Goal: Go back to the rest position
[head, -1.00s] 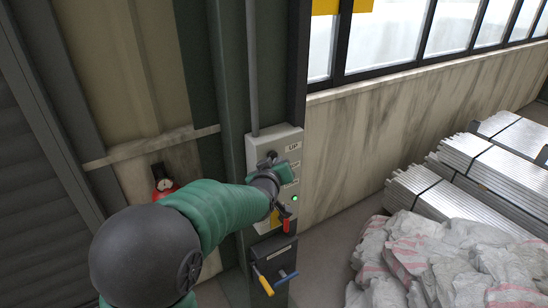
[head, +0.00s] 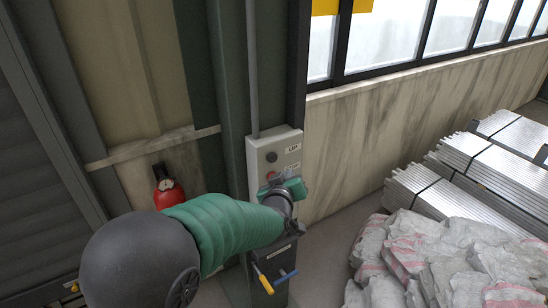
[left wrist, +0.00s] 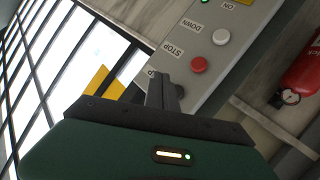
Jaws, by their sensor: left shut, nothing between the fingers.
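My left gripper (head: 284,185) is in front of the lower part of a grey control box (head: 262,146) on the wall column, with my green-sleeved arm coming in from the lower left. In the left wrist view the left gripper (left wrist: 163,78) is shut and empty, its fingers close together. That view also shows the box face (left wrist: 235,48) with a red STOP button (left wrist: 199,65), a white DOWN button (left wrist: 221,37) and a lit green light (left wrist: 205,1). My right gripper does not show.
A red fire extinguisher (head: 167,190) is on the wall left of the box. A dark holder with yellow and blue handled tools (head: 263,280) is below it. White sacks (head: 430,255) and stacked metal bundles (head: 490,165) lie on the right.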

